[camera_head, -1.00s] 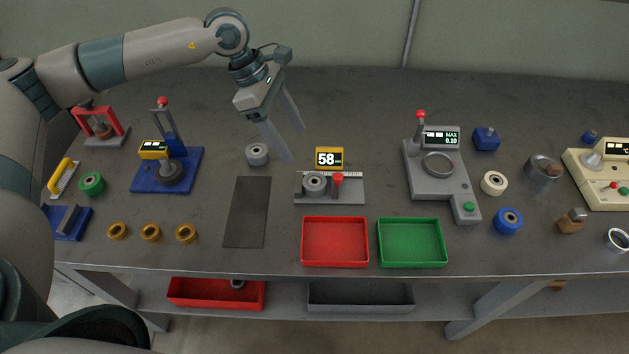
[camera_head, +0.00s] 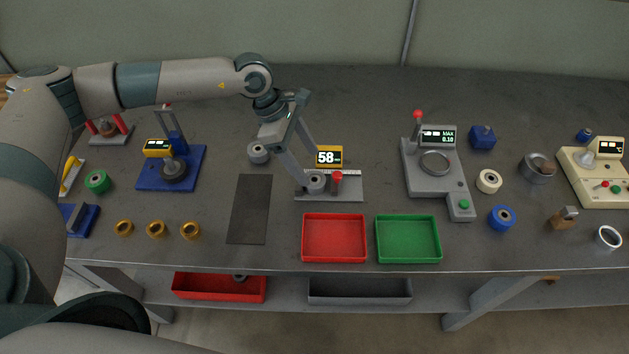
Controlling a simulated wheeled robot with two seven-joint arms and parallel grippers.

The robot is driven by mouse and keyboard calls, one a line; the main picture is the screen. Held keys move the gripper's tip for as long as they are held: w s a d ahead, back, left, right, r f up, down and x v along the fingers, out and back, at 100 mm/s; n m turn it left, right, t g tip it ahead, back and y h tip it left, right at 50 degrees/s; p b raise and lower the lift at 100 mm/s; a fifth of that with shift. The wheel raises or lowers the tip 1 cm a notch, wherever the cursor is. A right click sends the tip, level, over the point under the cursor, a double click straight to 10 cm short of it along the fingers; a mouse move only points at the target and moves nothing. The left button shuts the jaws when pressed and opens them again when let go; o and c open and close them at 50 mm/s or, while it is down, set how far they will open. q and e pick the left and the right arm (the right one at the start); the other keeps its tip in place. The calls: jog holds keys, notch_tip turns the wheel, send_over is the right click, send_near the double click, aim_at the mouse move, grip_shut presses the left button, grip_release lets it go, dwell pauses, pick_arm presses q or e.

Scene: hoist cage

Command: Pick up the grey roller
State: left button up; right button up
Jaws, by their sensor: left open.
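One grey roller (camera_head: 316,184) with a dark bore stands on a small grey gauge (camera_head: 348,188) with a red knob and a yellow display reading 58. A second grey roller (camera_head: 258,153) stands on the bench to the left. My left gripper (camera_head: 311,168) is open, with its fingers pointing down over the gauge. Its nearer finger overlaps the left edge of the roller on the gauge in the picture; I cannot tell whether they touch. The farther finger is in front of the display. My right gripper is not in view.
A dark mat (camera_head: 249,208) lies left of the gauge. A red tray (camera_head: 333,252) and a green tray (camera_head: 408,250) stand in front. A grey device with a red-topped lever (camera_head: 432,172) stands to the right. Several brass rings lie front left.

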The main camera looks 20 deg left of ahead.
aim_at(315, 179)
pick_arm(q)
jog(key=shift+s+d+f+p, duration=0.2)
jog(key=shift+f+p, duration=0.35)
jog(key=shift+p, duration=0.05)
jog(key=p+x, duration=0.1)
jog(key=x, duration=0.2)
jog(key=shift+s+a, duration=0.1)
jog(key=shift+f+p, duration=0.3)
jog(key=shift+f, duration=0.15)
jog(key=c, duration=1.5)
jog(key=shift+r, duration=0.15)
